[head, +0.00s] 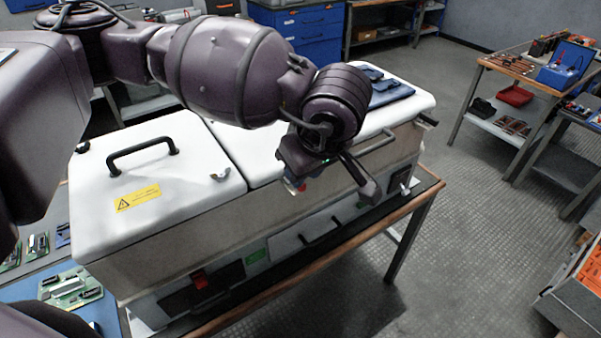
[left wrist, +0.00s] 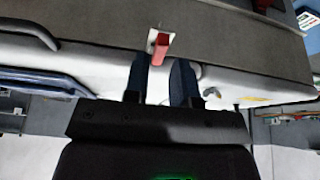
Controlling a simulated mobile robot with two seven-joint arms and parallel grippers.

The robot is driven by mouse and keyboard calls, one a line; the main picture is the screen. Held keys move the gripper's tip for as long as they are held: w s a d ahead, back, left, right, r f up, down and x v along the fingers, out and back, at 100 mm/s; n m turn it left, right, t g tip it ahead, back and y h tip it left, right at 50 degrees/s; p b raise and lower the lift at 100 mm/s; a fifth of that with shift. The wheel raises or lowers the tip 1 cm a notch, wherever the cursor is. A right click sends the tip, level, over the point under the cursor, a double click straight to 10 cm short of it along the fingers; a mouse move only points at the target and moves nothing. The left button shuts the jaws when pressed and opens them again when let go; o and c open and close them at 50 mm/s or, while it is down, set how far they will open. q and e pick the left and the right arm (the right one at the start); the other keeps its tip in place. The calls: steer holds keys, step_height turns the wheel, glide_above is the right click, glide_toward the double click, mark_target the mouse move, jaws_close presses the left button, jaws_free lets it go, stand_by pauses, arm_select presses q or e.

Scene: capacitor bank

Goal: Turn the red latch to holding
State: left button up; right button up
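The red latch (left wrist: 159,46) sits on a white plate on the front wall of the capacitor bank (head: 170,250). In the left wrist view it is just beyond my left gripper's (left wrist: 162,63) two dark fingertips, lined up with the gap between them. The fingers are apart and I see nothing gripped. I cannot tell whether they touch the latch. In the head view my left gripper (head: 350,176) is at the bank's upper front edge, and a small red part of the latch (head: 302,187) shows beside it. The rest is hidden by the gripper. My right gripper is not in view.
White lids cover the bank; the left one has a black handle (head: 142,155) and a yellow warning label (head: 137,198). A red switch (head: 201,281) is on the lower front panel. Green circuit boards (head: 70,287) lie at left.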

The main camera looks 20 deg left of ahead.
arm_select(q)
steer(key=v, duration=0.8)
steer(key=shift+r, duration=0.25)
